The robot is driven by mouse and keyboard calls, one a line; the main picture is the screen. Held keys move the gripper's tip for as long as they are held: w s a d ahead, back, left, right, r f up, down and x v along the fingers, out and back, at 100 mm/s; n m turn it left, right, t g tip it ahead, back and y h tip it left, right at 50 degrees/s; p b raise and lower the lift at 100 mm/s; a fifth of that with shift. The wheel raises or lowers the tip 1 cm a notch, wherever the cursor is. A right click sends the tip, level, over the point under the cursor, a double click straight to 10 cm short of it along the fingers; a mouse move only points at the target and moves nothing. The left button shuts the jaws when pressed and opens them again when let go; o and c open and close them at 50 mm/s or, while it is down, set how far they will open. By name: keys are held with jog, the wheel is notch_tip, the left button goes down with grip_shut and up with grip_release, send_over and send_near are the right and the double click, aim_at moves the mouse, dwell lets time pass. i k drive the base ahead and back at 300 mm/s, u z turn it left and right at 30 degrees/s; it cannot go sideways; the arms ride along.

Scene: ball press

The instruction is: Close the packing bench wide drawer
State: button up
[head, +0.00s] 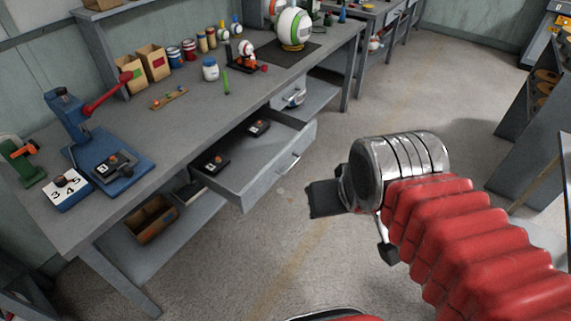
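The packing bench (215,93) has its wide grey drawer (262,177) pulled well out, with the front panel standing over the floor. A metal bar handle (289,163) is on that front panel. Two dark blocks with small orange marks, one nearer (216,163) and one farther (259,127), lie inside the drawer. My gripper (356,226) is to the right of the drawer front, apart from it. Its two dark fingers are spread wide and nothing shows between them.
A lower shelf holds a brown box (151,219). A blue press (72,118), jars and a ball (293,27) stand on the bench top. Open floor (400,95) lies right of the bench; a dark rack (530,130) is at the far right.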

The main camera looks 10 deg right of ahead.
aim_at(256, 164)
jog(key=z, duration=0.05)
jog(key=i, duration=1)
jog(key=u, duration=0.05)
